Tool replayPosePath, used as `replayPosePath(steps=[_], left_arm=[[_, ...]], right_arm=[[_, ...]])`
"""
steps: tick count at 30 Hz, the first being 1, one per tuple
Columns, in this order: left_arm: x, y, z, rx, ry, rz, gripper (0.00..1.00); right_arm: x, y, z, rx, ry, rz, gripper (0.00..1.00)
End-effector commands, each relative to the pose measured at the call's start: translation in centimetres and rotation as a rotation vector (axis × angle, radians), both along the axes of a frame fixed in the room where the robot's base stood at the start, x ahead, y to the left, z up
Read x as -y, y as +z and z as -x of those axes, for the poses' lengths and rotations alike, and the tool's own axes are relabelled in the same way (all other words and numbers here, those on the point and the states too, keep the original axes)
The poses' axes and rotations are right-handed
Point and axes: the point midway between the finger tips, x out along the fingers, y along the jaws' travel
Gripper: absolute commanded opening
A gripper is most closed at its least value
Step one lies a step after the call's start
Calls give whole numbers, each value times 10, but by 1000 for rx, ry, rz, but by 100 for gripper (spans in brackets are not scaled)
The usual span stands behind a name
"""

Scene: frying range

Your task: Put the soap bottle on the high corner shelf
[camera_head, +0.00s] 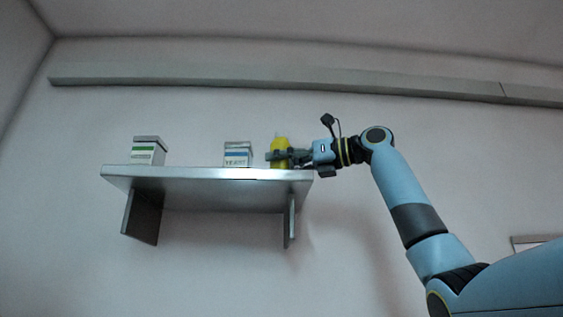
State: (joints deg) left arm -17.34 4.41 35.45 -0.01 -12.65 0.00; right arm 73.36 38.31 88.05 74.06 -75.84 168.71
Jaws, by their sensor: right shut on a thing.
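The soap bottle (280,145) is yellow and upright at the right end of the high metal shelf (210,174). My right gripper (283,155) reaches in from the right and is shut on the bottle, its fingers across the bottle's middle. The bottle's base is at the level of the shelf top; from this low angle I cannot tell whether it touches. My left gripper is not in view.
A box with a green band (146,152) stands near the shelf's left end. A box with a blue band (237,154) stands just left of the bottle. Shelf room is free between the boxes. A long grey rail (300,80) runs along the wall above.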

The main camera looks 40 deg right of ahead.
Motion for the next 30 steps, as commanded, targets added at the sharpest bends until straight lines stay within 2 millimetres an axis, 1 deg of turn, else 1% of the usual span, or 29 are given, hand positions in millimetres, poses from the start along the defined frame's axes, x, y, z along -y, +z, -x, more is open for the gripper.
replayPosePath(steps=[1, 2, 7, 8, 14, 17, 19, 23, 30], left_arm=[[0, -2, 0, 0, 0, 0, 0], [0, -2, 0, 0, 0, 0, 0], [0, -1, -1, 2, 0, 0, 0], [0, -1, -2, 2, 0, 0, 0], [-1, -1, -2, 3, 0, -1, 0], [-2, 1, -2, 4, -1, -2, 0], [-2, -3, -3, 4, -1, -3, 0], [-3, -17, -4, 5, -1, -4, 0], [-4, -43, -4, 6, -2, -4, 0]], right_arm=[[0, -2, 0, 1, 0, -1, 6], [0, -3, 0, -1, 0, 0, 57], [0, -2, 0, -1, 0, 1, 79], [0, -2, 0, -1, 0, 1, 80], [0, -2, 0, 0, 0, 0, 80], [0, 1, 0, 0, 0, 0, 80], [4, 0, 5, 1, -2, 0, 80], [18, -3, 24, 2, -5, 1, 80], [50, -3, 72, 1, -5, 2, 80]])
